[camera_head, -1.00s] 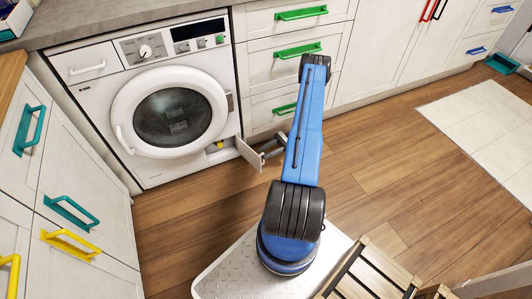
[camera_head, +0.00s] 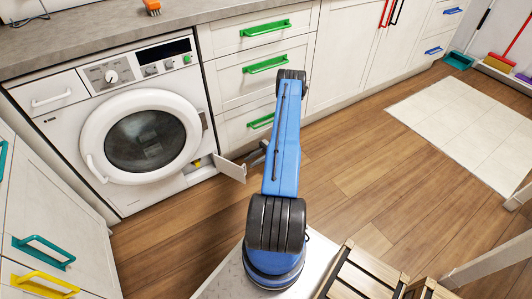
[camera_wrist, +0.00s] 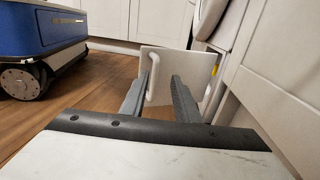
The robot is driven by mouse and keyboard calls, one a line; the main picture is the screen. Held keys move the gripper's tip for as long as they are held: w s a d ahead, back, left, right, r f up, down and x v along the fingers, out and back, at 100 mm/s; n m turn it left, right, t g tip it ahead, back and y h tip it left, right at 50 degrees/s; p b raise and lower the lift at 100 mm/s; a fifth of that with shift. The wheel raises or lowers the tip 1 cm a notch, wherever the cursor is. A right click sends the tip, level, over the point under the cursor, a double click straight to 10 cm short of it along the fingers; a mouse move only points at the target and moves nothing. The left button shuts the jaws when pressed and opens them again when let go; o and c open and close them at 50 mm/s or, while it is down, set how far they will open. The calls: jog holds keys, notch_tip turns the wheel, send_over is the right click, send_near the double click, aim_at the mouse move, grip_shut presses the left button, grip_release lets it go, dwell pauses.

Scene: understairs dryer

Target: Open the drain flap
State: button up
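The white drain flap (camera_head: 230,167) stands swung open at the lower right of the washing machine (camera_head: 145,140). A yellow part (camera_head: 197,164) shows in the recess beside it. In the wrist view the flap (camera_wrist: 188,68) stands upright ahead, with a white bar handle (camera_wrist: 152,82) on its left part. My gripper (camera_wrist: 160,82) is open. Its two grey fingers point at the flap, and the handle appears between them, nearer the left finger. Whether they touch it I cannot tell. In the head view my gripper (camera_head: 257,155) is mostly hidden behind my blue arm.
Cabinets with green-handled drawers (camera_head: 262,72) stand right of the machine. Cabinets with teal and yellow handles (camera_head: 45,265) stand at left. A wooden crate (camera_head: 362,275) is at the bottom. The wooden floor is open to the right, with a pale mat (camera_head: 465,125).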

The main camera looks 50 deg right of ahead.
jog(key=v, duration=1.1)
jog(key=shift+d, duration=0.25)
jog(key=shift+s, duration=0.1)
jog(key=c, duration=0.3)
jog(key=shift+s+f, duration=0.1)
grip_shut()
jog(key=s+a+m+t+h, duration=0.5)
jog(key=a+m+t, duration=0.1)
jog(key=m, duration=0.8)
jog(key=s+a+m+t+h, duration=0.45)
jog(key=a+m+t, duration=0.2)
jog(key=m, duration=0.75)
jog(key=x, duration=0.9)
jog(key=shift+w+a+f, duration=0.25)
jog(key=shift+a+f, duration=0.05)
jog(key=shift+f, duration=0.3)
